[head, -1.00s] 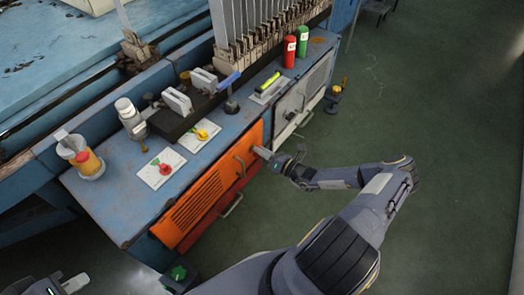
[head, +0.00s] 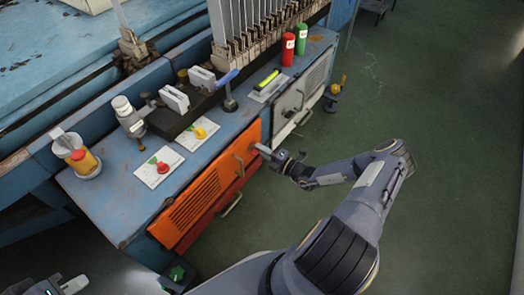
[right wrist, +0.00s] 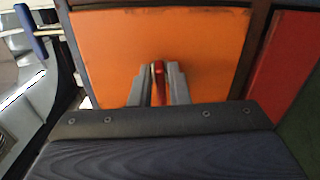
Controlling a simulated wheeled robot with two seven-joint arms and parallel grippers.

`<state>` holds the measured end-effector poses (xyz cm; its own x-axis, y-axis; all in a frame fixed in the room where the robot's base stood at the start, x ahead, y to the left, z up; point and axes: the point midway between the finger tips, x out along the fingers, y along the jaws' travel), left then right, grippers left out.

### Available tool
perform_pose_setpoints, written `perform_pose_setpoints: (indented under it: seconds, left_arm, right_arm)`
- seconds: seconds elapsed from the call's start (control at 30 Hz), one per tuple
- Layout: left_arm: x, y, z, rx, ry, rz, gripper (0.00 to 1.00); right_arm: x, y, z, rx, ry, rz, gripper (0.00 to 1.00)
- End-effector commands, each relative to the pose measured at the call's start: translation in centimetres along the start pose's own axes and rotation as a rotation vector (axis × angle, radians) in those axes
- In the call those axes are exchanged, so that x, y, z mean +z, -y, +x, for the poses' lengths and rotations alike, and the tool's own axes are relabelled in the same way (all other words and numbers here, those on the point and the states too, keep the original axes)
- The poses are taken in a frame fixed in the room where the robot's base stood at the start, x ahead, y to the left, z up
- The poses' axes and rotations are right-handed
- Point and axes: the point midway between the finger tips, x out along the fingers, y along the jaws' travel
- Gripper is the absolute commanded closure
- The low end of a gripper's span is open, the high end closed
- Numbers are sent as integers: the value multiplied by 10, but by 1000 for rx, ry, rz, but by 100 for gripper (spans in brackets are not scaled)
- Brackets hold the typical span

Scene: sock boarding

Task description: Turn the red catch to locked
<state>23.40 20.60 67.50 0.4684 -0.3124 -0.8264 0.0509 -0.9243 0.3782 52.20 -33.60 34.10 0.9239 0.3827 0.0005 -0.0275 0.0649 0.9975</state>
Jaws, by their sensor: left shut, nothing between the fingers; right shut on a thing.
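The red catch (right wrist: 159,83) is on the orange door, which shows in the right wrist view (right wrist: 115,55). It stands upright in that picture between the fingers of my right gripper (right wrist: 160,92), which is shut on it. In the head view my right gripper (head: 260,148) is at the upper right part of the orange door (head: 195,203). The catch cannot be made out there, and any locked marking is not visible. My left gripper (head: 75,284) is shut and empty at the bottom left, far from the door.
On the blue bench, a red knob (head: 162,168) and a yellow knob (head: 200,133) sit on white plates. A red bottle (head: 288,50) and a green bottle (head: 301,40) stand at the back. A grey door (head: 290,107) adjoins the orange one.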

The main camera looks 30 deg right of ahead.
Motion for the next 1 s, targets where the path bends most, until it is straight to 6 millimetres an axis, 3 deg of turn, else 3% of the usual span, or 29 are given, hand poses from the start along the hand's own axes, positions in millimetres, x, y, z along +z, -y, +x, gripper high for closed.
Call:
perform_pose_setpoints:
  seconds: [0.73, 0.77, 0.83, 1.0]
  left_arm:
    - [1, 1, 2, 0, 0, 0, 100]
    - [1, 1, 2, 0, 0, 0, 100]
    - [1, 1, 2, 0, 0, 0, 100]
    - [1, 1, 2, 0, 0, 0, 100]
  right_arm:
    - [1, 1, 0, -1, 2, 86, 100]
    - [1, 1, 0, -1, 2, 86, 80]
    - [1, 1, 0, -1, 2, 86, 71]
    - [0, 1, 0, -1, 1, 85, 69]
